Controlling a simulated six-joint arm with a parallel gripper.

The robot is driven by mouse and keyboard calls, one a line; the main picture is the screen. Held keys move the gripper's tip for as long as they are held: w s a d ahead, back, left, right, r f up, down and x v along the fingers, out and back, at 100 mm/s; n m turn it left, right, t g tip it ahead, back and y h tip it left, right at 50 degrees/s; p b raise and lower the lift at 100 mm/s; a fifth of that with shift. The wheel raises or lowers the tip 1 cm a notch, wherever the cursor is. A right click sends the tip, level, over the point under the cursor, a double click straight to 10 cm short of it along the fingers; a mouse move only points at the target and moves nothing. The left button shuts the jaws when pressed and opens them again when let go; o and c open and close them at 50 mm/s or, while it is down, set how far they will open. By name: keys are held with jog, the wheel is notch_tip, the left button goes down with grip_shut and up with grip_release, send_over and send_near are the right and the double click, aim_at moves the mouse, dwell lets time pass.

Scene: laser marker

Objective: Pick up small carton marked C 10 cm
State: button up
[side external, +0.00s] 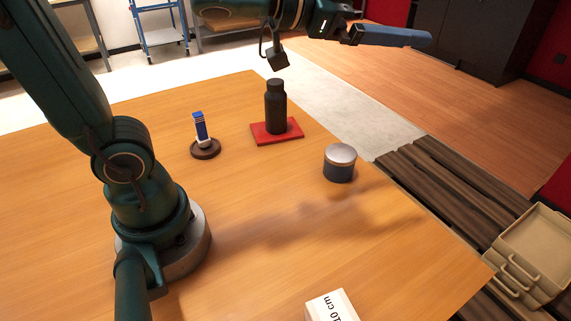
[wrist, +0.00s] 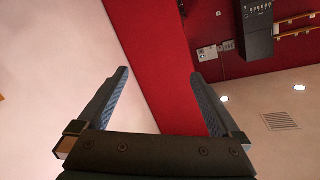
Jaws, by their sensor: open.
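A small white carton (side external: 332,307) stands at the near edge of the side view, cut off by the bottom of the picture. My gripper (side external: 425,40) is high above the far side of the table, well away from the carton, and points to the right. In the wrist view its two blue fingers (wrist: 160,85) are spread apart with nothing between them. The carton is not in the wrist view, which shows walls and ceiling.
On the wooden table (side external: 250,265) a black bottle (side external: 275,108) stands on a red square base (side external: 262,138). A blue and white item (side external: 201,128) stands on a round brown base (side external: 205,152). A dark tin with a silver lid (side external: 340,165) is near the right edge. Beige crates (side external: 540,245) are off the table.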

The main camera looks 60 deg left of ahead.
jog(key=s+d+f+m+g+h, duration=0.2)
jog(key=d+m+g+h, duration=0.1)
jog(key=d+m+h, duration=0.4)
jog(key=m+g+h, duration=0.2)
jog(key=m+g, duration=0.3)
jog(key=g, duration=1)
send_over(328, 304)
jog(key=a, duration=0.3)
notch_tip(328, 304, down, 10)
jog(key=r, duration=0.1)
jog(key=f, duration=1.6)
jog(key=shift+w+a+f, duration=0.15)
jog(key=shift+w, duration=0.15)
jog(key=shift+x, duration=2.6)
jog(key=c, duration=1.4)
jog(key=shift+c, duration=0.2)
